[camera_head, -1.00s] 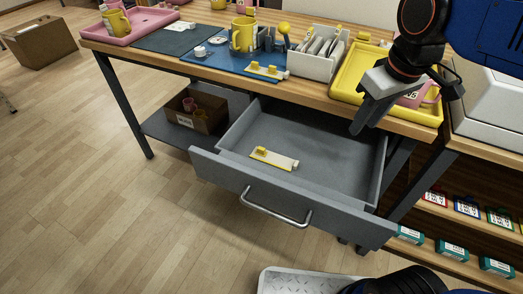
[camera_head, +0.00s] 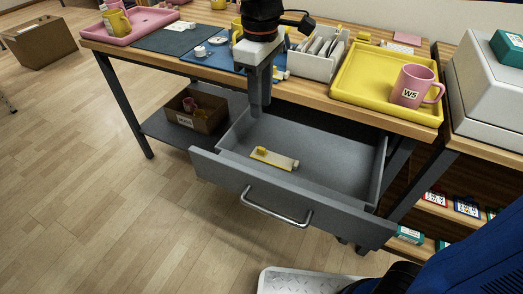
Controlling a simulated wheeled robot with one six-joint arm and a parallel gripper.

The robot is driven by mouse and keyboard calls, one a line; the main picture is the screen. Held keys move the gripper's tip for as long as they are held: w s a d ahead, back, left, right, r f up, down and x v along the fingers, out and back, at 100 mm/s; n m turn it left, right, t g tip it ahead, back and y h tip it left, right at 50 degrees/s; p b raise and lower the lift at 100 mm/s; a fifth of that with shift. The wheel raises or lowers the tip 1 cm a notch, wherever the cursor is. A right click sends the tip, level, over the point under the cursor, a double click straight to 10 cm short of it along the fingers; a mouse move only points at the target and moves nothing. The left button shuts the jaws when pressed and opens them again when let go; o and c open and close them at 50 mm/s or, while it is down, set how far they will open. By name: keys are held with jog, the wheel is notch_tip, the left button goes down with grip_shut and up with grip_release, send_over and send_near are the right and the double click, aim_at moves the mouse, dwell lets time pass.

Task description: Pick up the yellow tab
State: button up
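A small yellow tab (camera_head: 261,150) sits at the left end of a flat yellow-and-white piece (camera_head: 280,160) that lies in the open grey drawer (camera_head: 345,172). My gripper (camera_head: 260,112) points down above the back left part of the drawer, higher than the tab and apart from it. Its fingers are seen nearly edge-on, so their opening is unclear. My gripper hides part of the blue mat and the things on it, including most of a yellow mug.
A yellow tray (camera_head: 348,92) with a pink mug (camera_head: 413,86) stands on the table at right. A white rack (camera_head: 316,66) stands behind the drawer. The drawer front (camera_head: 225,170) and its walls rise around the piece. Most of the drawer floor is clear.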

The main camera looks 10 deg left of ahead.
send_over(261, 148)
jog(key=f, duration=1)
jog(key=shift+s, duration=0.35)
jog(key=shift+w+f, duration=0.2)
jog(key=shift+f, duration=1.2)
jog(key=shift+w+f, duration=0.15)
jog(key=shift+f, duration=1.2)
grip_shut()
